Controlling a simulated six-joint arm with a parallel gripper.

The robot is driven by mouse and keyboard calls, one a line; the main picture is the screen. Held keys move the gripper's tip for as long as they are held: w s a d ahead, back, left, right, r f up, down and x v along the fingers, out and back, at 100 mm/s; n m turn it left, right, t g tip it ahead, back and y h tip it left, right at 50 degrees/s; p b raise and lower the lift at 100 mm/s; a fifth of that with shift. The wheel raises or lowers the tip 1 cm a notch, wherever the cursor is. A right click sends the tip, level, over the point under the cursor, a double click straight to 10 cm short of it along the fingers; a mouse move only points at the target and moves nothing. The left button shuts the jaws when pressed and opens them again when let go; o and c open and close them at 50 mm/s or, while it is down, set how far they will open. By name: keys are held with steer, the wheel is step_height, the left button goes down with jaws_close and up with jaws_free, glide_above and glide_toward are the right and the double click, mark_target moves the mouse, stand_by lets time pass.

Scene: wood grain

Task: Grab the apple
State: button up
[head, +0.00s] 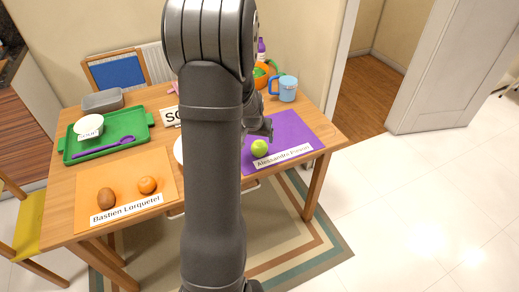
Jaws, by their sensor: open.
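A green apple (259,148) sits on the purple placemat (290,128) at the right side of the wooden table. My gripper (266,136) is just above and behind the apple, close to it and open. I cannot tell whether its fingers touch the apple. My dark arm crosses the middle of the view and hides part of the table and the gripper's near side.
A green tray (107,128) holds a bowl and a purple spoon. A blue mug (286,89) and an orange bowl (264,78) stand at the back right.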

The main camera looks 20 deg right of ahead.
mark_target(259, 145)
steer(key=x, duration=1.1)
steer(key=shift+d+f, duration=0.15)
steer(key=shift+d, duration=0.05)
steer(key=c, duration=1.1)
